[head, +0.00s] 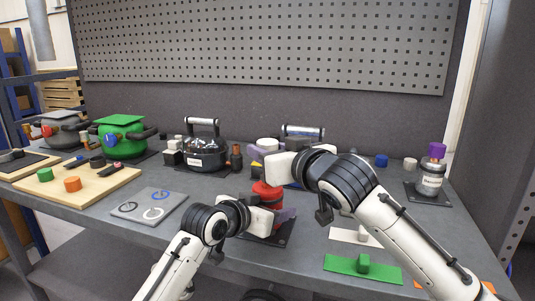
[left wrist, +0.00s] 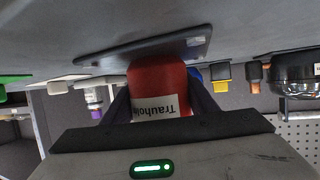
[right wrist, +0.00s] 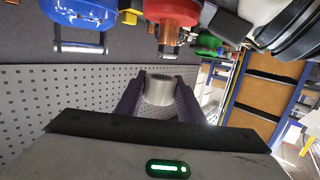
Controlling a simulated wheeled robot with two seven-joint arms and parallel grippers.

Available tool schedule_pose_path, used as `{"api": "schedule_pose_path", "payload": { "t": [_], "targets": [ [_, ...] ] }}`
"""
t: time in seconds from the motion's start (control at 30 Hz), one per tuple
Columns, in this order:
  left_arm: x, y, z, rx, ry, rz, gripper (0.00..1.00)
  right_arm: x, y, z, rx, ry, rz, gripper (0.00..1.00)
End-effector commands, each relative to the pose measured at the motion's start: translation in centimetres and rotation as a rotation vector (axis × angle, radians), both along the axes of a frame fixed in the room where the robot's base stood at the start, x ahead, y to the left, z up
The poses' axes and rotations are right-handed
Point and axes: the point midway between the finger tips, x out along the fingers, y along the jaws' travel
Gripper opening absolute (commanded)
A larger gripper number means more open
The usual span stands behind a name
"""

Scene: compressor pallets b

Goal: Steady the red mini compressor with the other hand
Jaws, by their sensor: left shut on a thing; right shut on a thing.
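The red mini compressor (head: 266,190) stands on a dark base plate (head: 284,238) near the middle of the bench front. My left gripper (head: 268,218) is shut around its red body, which shows with a white label in the left wrist view (left wrist: 158,85). My right gripper (head: 266,150) is above and behind the red compressor, shut on a pale metal cylinder that shows between its fingers in the right wrist view (right wrist: 159,90). The red compressor with a copper-coloured stub shows at the top of that view (right wrist: 168,12). My right arm hides part of the area behind it.
A black compressor (head: 204,155) and a green one (head: 122,138) stand to the left. A blue one shows in the right wrist view (right wrist: 85,12). A grey mat (head: 147,207) with rings lies front left, a green plate (head: 362,268) front right. A jar (head: 431,178) stands far right.

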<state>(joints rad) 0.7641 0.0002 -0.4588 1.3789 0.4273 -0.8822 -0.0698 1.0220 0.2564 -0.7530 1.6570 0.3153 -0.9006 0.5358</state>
Motion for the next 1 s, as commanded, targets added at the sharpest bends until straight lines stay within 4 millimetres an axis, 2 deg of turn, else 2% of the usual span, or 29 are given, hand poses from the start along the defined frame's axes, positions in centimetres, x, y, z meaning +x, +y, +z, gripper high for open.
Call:
{"api": "schedule_pose_path", "payload": {
  "t": [0.03,0.27,1.0],
  "targets": [
    [-0.2,0.1,-1.0,0.01,0.019,0.0,0.26,0.0,0.0,0.0,0.0,0.0,0.0,0.08],
    [-0.2,0.1,-1.0,0.01,0.02,0.0,0.26,-0.4,0.3,0.2,0.0,0.0,0.001,0.08],
    [-0.2,0.1,-1.0,0.01,0.019,0.0,0.26,-4.9,3.2,2.9,0.002,-0.001,0.003,0.08]
  ]
}}
